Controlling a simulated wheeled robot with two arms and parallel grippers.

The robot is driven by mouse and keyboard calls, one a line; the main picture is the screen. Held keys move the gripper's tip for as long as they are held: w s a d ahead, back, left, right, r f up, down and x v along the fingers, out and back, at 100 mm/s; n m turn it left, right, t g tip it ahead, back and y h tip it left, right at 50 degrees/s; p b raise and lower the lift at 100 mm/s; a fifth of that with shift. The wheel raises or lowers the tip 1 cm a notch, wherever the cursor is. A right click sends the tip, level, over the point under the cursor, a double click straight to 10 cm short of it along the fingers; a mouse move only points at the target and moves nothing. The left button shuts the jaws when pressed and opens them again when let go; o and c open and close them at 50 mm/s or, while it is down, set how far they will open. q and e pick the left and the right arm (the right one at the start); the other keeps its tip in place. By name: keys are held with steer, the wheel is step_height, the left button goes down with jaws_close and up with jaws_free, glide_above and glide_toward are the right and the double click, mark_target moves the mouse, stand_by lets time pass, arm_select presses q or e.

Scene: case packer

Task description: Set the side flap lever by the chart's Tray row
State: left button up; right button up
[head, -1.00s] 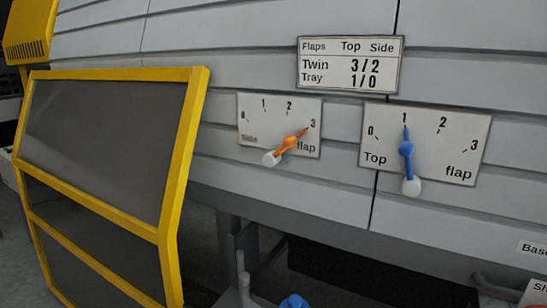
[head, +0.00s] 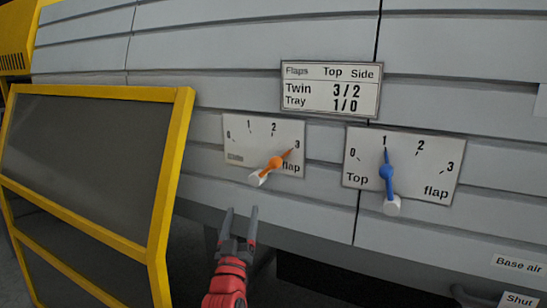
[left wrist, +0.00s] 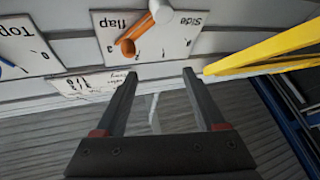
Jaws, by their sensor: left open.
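The side flap lever (head: 274,164) is orange with a white knob, and its pointer is at 3 on the side flap plate (head: 237,146). The lever also shows in the left wrist view (left wrist: 129,38), upside down beyond my fingers. The top flap lever (head: 387,175) is blue and points at 1 on its plate (head: 437,171). The chart (head: 331,89) reads Twin 3/2 and Tray 1/0 under Top and Side. My left gripper (head: 240,210) is open and empty, below and slightly left of the orange lever's knob, apart from it. My right gripper is not in view.
A yellow-framed dark guard door (head: 180,165) stands to the left of the plates. Grey panels (head: 230,60) form the wall. Labels reading Base air (head: 518,265) and Shut (head: 518,299) are at the lower right.

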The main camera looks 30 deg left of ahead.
mark_target(272, 165)
arm_select(q)
step_height(272, 165, up, 10)
steer(key=s+d+f+m+g+h+p, duration=0.1)
steer(key=s+d+m+g+h+p, duration=0.2)
steer(key=m+h, duration=0.45)
steer(key=shift+n+g+h, duration=0.25)
steer(key=shift+g, duration=0.25)
steer(key=w+p, duration=0.2)
steer(key=w, duration=0.3)
steer(key=w+a+p, duration=0.1)
steer(key=w+p, duration=0.1)
steer(key=w, duration=0.4)
steer(key=w+p, duration=0.3)
steer(key=w, duration=0.2)
steer(key=shift+w+a+r, duration=0.15)
steer(key=shift+w+r, duration=0.05)
steer(key=shift+w, duration=0.15)
steer(key=shift+w+f+p, duration=0.1)
steer(key=shift+w+p, duration=0.2)
steer(key=shift+w, duration=0.35)
jaws_close()
steer(key=shift+f, duration=0.1)
